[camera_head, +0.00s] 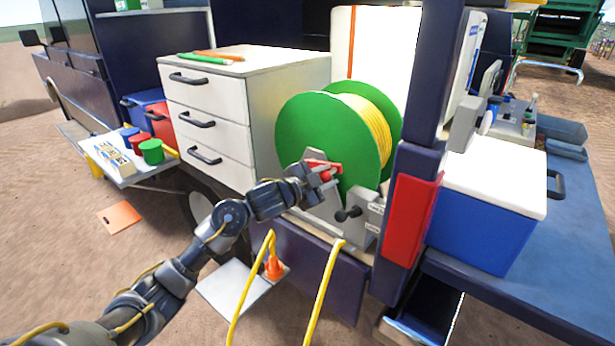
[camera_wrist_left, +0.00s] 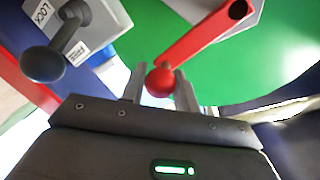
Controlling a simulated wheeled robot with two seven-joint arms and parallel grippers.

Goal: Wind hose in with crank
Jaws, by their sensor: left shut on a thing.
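A green hose reel (camera_head: 312,135) with yellow hose (camera_head: 366,118) wound on it stands in the vehicle's bay. Its red crank (camera_head: 318,163) has a round red knob, which shows in the left wrist view (camera_wrist_left: 160,82). My left gripper (camera_head: 327,174) is shut on the red crank knob, with one finger on each side of it. A dark ball-ended lever (camera_head: 347,214) sits on a grey bracket below right; in the left wrist view the lever (camera_wrist_left: 43,64) is beside a plate lettered "LOCK" and "FREE". Yellow hose (camera_head: 322,290) hangs down in front. My right gripper is not in view.
A white drawer cabinet (camera_head: 212,128) stands left of the reel.

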